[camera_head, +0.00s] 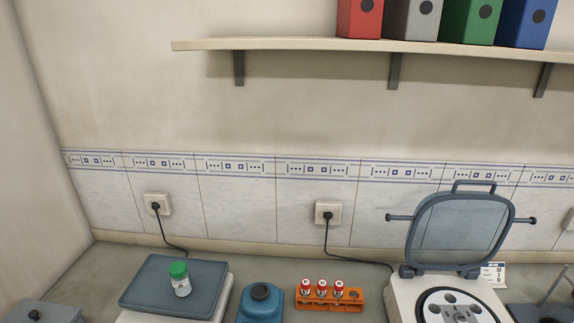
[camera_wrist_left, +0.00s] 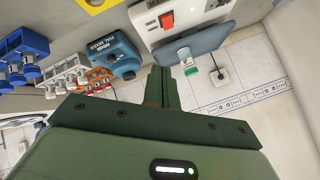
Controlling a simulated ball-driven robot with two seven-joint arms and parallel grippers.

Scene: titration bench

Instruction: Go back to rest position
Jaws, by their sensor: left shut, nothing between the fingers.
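My left gripper (camera_wrist_left: 159,88) shows in the left wrist view, its two dark green fingers together with nothing between them. It points toward the bench, with the blue vial mixer to its left and the scale beyond its tips. It appears apart from everything around it. Neither gripper shows in the head view, and my right gripper is in neither view.
A green-capped bottle (camera_head: 180,281) stands on the scale's plate (camera_head: 150,284). The blue mixer (camera_head: 260,304), an orange rack (camera_head: 349,300) with three red-capped vials and an open-lidded centrifuge (camera_head: 458,230) line the bench. A shelf (camera_head: 290,44) with binders hangs above.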

